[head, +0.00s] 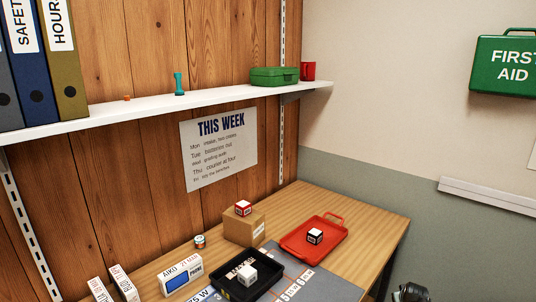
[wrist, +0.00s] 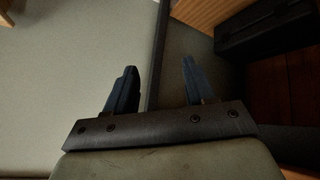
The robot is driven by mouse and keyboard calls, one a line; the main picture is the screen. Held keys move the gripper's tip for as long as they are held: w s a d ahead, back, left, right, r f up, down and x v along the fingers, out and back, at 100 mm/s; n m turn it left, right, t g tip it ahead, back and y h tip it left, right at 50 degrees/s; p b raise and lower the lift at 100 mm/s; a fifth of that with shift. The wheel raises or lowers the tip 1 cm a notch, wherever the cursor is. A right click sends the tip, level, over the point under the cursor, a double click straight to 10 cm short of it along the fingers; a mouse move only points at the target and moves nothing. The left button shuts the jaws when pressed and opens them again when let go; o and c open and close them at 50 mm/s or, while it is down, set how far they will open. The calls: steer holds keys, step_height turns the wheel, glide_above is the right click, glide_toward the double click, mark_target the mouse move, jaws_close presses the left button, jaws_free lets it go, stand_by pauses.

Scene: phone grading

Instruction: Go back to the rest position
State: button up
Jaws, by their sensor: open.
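My gripper (wrist: 159,68) shows in the wrist view with its two dark fingers apart and nothing between them. Behind the fingers are a pale wall surface and a dark vertical edge; nothing touches the fingertips. In the head view a dark rounded shape (head: 412,293) shows at the bottom edge, right of the table; I cannot tell whether it is part of my arm.
The wooden table (head: 375,222) holds a red tray (head: 333,245) with a small box, a black tray (head: 225,284) with a white box, a cardboard box (head: 240,228) and a phone box (head: 181,276). A white shelf (head: 215,101) runs above. Floor space lies right of the table.

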steer(key=s+a+f+g+y, duration=0.1)
steer(key=s+a+f+g, duration=0.1)
steer(key=s+a+f, duration=0.5)
steer(key=s+a+f+g+y, duration=0.1)
steer(key=s+a+f+g, duration=0.15)
steer(key=a+f, duration=0.45)
steer(key=s+a+f+g+y, duration=0.1)
steer(key=s+a+f, duration=0.4)
steer(key=a, duration=0.5)
steer(key=s+a+f+g, duration=0.2)
steer(key=s+a, duration=0.2)
steer(key=s, duration=0.5)
steer(key=s+a+f+g, duration=0.2)
steer(key=s+a, duration=0.3)
steer(key=s, duration=0.5)
steer(key=s+a+f+n+g, duration=0.1)
steer(key=s+a+g, duration=0.3)
steer(key=s, duration=0.5)
steer(key=shift+s+a+f+y, duration=0.3)
steer(key=shift+a+f, duration=0.25)
steer(key=shift+a, duration=0.05)
